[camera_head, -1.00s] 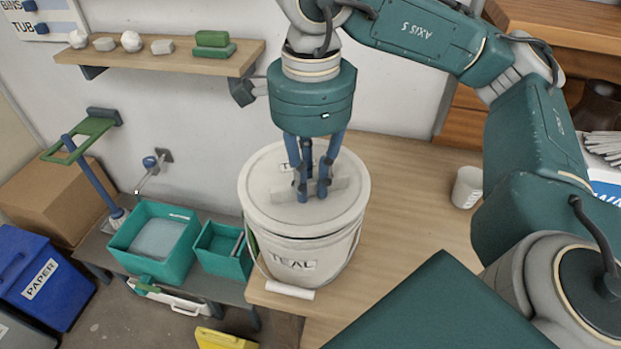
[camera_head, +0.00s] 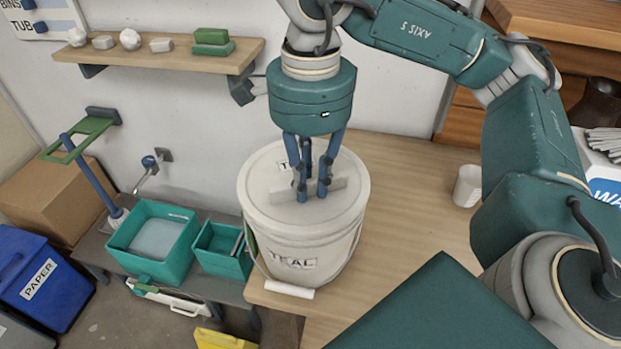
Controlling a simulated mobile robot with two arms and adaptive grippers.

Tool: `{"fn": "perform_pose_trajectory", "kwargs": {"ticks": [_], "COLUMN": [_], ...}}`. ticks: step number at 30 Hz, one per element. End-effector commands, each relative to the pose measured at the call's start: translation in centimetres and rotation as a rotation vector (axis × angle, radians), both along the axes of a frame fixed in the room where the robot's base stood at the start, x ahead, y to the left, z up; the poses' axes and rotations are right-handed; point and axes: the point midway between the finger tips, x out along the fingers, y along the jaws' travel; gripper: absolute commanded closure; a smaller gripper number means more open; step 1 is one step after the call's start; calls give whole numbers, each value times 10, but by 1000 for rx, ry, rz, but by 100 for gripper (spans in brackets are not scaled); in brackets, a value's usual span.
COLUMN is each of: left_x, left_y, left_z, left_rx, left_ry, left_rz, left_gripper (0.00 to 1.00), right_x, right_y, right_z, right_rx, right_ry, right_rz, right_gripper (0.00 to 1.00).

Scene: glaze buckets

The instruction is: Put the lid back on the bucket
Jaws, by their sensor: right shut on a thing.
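The white bucket (camera_head: 330,255), labelled TEAL, stands upright on the wooden table, with its wire handle hanging down at the front. The pale round lid (camera_head: 270,205) lies over the bucket's top and looks level with the rim; I cannot tell whether it is pressed on all round. My right gripper (camera_head: 313,190) points down from above, its blue fingers shut on the raised bar grip in the middle of the lid. The fingers partly hide a label on the lid. My left gripper is not in view.
A white cup (camera_head: 467,186) stands on the table (camera_head: 410,215) right of the bucket. Teal tubs (camera_head: 152,240) sit on a lower grey bench at left. A wall shelf (camera_head: 160,62) with several small blocks is at the upper left. A blue PAPER bin (camera_head: 42,280) stands lower left.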

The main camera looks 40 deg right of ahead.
Motion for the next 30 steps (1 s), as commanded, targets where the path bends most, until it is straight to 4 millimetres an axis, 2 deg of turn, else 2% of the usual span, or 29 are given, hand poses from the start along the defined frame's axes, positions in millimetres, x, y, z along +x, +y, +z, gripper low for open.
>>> {"fn": "perform_pose_trajectory", "kwargs": {"ticks": [30], "left_x": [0], "left_y": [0], "left_z": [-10], "left_rx": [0], "left_ry": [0], "left_rz": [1], "left_gripper": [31], "right_x": [0], "right_y": [0], "right_z": [-6], "right_rx": [-1], "right_ry": [1], "right_rz": [1], "right_gripper": [100]}}
